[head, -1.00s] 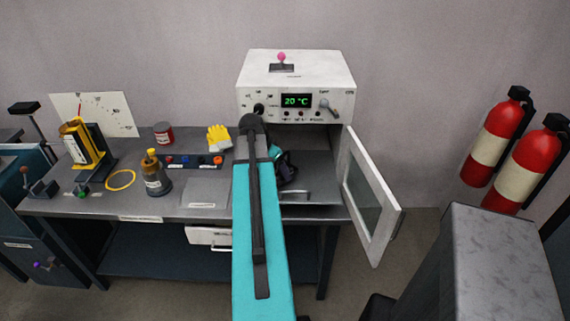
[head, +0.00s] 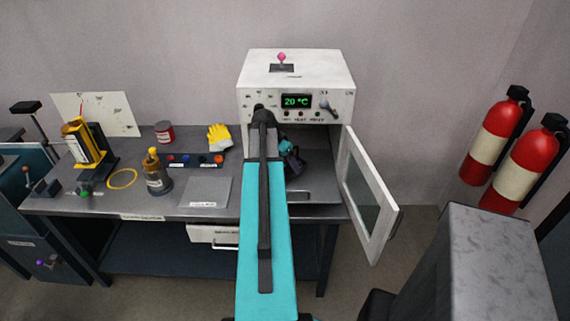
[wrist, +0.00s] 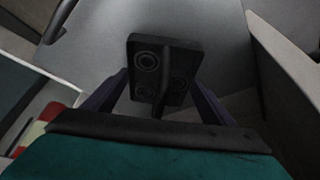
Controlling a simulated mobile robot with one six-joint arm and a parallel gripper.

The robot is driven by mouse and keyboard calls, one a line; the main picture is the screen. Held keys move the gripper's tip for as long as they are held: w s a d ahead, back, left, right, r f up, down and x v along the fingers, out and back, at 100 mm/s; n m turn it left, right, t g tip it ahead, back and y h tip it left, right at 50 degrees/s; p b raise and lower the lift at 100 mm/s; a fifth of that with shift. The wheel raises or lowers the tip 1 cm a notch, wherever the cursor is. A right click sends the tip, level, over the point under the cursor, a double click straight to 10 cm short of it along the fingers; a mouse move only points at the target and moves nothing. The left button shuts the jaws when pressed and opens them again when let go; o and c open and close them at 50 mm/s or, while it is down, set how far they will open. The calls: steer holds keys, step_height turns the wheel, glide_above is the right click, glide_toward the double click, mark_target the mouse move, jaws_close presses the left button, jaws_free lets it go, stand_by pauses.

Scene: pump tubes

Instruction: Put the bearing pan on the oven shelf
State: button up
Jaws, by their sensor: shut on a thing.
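The bearing pan is a small dark block with round ring shapes on its face, seen in the wrist view (wrist: 148,62). My gripper (wrist: 158,92) is shut on its narrow handle, with a finger on each side. In the head view my gripper (head: 291,158) is at the open front of the white oven (head: 297,75), and the arm hides part of the opening. The pan cannot be made out clearly there. The grey oven shelf (head: 318,196) lies low in the opening. A flat grey surface (wrist: 205,30) fills the wrist view beyond the pan; I cannot tell whether they touch.
The oven door (head: 368,200) stands open to the right of the opening. The bench (head: 110,205) left of the oven holds a bottle (head: 155,175), a yellow glove (head: 219,138) and a red can (head: 164,133). Fire extinguishers (head: 497,135) are at the far right.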

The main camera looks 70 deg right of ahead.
steer(key=shift+a+f, duration=0.1)
steer(key=shift+f, duration=0.45)
steer(key=shift+f, duration=0.15)
steer(key=o, duration=1.3)
steer(key=shift+r, duration=0.2)
steer(key=shift+b+v, duration=0.9)
steer(key=shift+v, duration=2.8)
